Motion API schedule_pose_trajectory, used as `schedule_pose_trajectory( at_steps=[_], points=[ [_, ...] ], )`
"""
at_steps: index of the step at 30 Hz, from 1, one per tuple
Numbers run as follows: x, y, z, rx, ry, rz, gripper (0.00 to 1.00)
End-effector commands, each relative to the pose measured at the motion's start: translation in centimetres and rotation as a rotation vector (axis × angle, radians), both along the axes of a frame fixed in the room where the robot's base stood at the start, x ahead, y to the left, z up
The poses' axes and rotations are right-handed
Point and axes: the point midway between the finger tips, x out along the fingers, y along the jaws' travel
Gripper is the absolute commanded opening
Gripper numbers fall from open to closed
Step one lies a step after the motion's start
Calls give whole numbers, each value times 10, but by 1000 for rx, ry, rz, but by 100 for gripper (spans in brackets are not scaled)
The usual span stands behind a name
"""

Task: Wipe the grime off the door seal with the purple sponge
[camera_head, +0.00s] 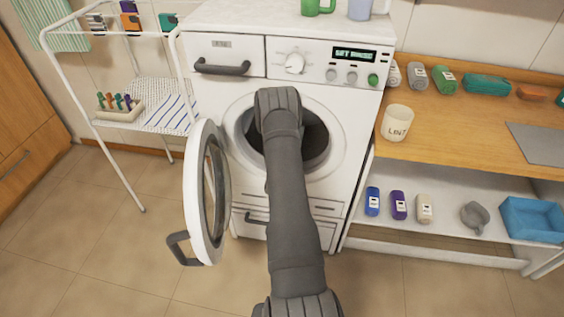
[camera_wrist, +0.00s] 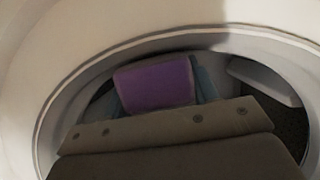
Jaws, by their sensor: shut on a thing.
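The washing machine (camera_head: 235,95) has its round door (camera_head: 205,195) swung open to the left. The door seal (camera_head: 243,128) rings the dark drum opening; it also shows as a curved rim in the wrist view (camera_wrist: 62,92). My arm reaches into the opening, and my gripper is hidden there in the head view. In the wrist view, my gripper (camera_wrist: 165,125) is shut on the purple sponge (camera_wrist: 155,83), which sits inside the rim, below its upper arc. Bluish parts show beside the sponge; I cannot tell what they are. I cannot make out grime or contact with the seal.
A white drying rack (camera_head: 105,125) stands left of the machine. A wooden counter (camera_head: 450,125) with a white cup (camera_head: 397,122) is at the right. The shelf below holds several bottles and a blue basin (camera_head: 532,220). The floor in front is clear.

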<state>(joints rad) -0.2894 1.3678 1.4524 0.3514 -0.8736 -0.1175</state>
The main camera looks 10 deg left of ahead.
Motion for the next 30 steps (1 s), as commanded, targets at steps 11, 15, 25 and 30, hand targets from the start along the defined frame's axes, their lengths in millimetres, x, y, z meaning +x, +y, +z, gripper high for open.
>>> schedule_pose_trajectory(
  at_steps=[11, 15, 25, 30],
  points=[
    [0, 8, 0, 1, 1, 2, 33],
    [-1, 21, -1, -1, 2, 3, 33],
    [-1, 2, 0, 0, 2, -2, 33],
    [-1, -14, -1, -1, 2, -3, 33]
  ],
)
